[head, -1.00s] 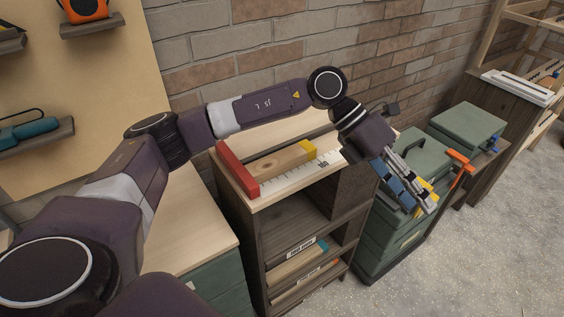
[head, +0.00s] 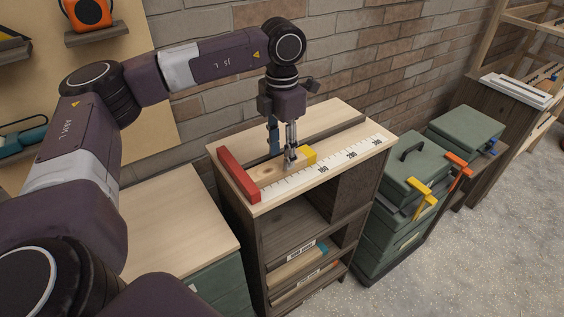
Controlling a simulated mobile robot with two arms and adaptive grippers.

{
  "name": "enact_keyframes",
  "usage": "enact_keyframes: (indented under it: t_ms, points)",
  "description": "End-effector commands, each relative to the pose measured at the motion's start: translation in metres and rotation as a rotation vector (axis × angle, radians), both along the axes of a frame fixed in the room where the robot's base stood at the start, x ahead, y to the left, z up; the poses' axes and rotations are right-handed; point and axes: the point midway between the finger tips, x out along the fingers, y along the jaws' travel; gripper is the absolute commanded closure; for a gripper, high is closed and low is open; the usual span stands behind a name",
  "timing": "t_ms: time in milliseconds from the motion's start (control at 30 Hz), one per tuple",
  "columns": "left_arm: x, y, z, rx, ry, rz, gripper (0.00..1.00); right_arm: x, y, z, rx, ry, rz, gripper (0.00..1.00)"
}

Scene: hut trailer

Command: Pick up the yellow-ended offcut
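The yellow-ended offcut (head: 267,170) is a short light wood block with a yellow right end. It lies on the measuring bench top (head: 222,150) beside a printed scale, its left end near a red stop block (head: 238,175). My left gripper (head: 282,158) points straight down over the offcut's middle. Its two fingers are apart, one toward the far side and one toward the near side of the block. The near finger hides part of the wood, and I cannot tell whether the fingers touch it. My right gripper is out of view.
Below the top are shelves with labelled slots holding more offcuts (head: 295,264). Green toolboxes (head: 415,170) with yellow and orange clamps (head: 423,195) stand to the right. A pale-topped cabinet (head: 175,220) stands to the left. A brick wall is close behind.

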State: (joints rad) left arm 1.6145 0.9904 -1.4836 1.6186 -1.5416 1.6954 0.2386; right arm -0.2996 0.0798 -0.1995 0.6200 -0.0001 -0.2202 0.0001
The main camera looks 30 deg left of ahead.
Motion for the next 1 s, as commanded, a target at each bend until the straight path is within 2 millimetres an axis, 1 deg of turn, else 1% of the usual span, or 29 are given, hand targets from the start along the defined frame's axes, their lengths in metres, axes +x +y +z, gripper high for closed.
enact_keyframes:
  t_ms: [33,167,400,467,700,733,767,1000]
  points:
    - [-0.001,0.000,-0.005,0.000,0.003,0.000,0.63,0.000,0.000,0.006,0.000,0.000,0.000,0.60]
    - [0.000,0.000,-0.018,-0.001,0.000,0.000,0.63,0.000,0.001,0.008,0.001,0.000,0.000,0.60]
    - [0.000,0.000,-0.022,-0.002,-0.001,0.000,0.63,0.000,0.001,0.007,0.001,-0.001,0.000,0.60]
    - [0.000,0.000,-0.022,-0.002,-0.001,0.000,0.69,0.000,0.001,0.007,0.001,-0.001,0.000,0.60]
    - [0.000,0.000,-0.021,-0.002,-0.001,0.000,0.95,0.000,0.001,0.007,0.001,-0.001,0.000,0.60]
    - [0.000,0.000,-0.021,-0.002,-0.002,0.000,0.95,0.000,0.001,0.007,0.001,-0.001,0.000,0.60]
    - [0.000,0.000,-0.021,-0.002,-0.002,0.000,0.99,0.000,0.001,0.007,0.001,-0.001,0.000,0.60]
    - [0.001,-0.001,-0.019,-0.002,-0.003,0.000,0.99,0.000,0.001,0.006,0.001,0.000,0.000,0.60]
